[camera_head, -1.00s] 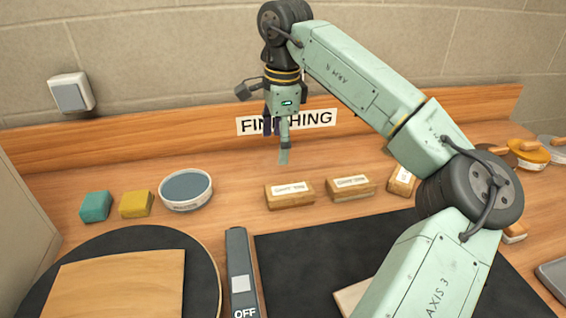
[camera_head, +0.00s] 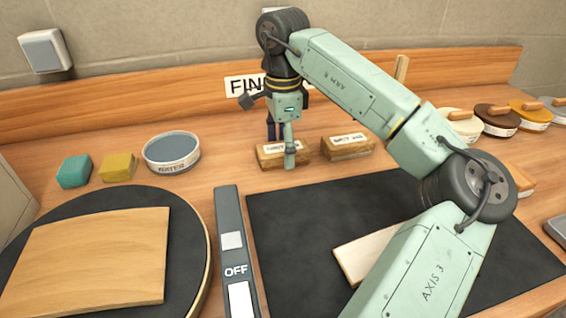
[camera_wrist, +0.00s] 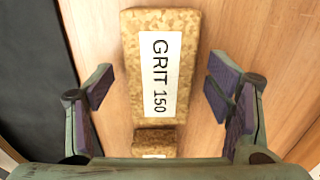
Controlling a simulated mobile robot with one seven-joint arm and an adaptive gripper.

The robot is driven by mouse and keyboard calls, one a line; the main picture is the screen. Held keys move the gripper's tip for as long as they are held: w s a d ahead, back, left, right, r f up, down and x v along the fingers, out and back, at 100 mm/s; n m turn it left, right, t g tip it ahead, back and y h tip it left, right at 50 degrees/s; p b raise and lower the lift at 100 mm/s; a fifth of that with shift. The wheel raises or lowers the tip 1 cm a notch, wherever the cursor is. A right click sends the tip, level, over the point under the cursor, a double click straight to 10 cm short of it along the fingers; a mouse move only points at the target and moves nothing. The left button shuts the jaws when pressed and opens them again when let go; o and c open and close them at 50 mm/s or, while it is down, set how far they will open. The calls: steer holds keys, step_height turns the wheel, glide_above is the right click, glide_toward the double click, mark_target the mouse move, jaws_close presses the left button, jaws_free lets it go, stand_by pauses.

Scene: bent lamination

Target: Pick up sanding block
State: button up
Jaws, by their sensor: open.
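The sanding block labelled GRIT 150 (camera_wrist: 160,70) is a cork-brown bar with a white label, lying lengthwise between my fingers in the wrist view. In the head view it appears to be the left block (camera_head: 268,158) of two near the back of the bench, partly covered by my gripper (camera_head: 283,148). My gripper points down over it, open, with a finger on each long side and clear gaps. How far the fingertips are above the bench is hard to tell. A second sanding block (camera_head: 349,147) lies to its right; its end also shows below in the wrist view (camera_wrist: 155,141).
A black mat (camera_head: 300,225) lies in front, with a pale board (camera_head: 368,255) partly behind my arm. To the left are a water bowl (camera_head: 171,155), yellow (camera_head: 118,167) and teal (camera_head: 74,171) blocks, and a round turntable (camera_head: 195,290). A wooden backboard (camera_head: 130,108) stands behind.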

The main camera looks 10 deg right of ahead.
mark_target(283, 147)
steer(key=shift+f, duration=0.25)
steer(key=shift+c, duration=0.5)
steer(key=c, duration=1.1)
steer(key=shift+c, duration=0.2)
step_height(283, 147, up, 10)
steer(key=p, duration=0.7)
steer(key=shift+r+p, duration=0.1)
steer(key=shift+p, duration=0.2)
steer(key=o, duration=0.5)
steer(key=c, duration=0.4)
steer(key=shift+f, duration=0.2)
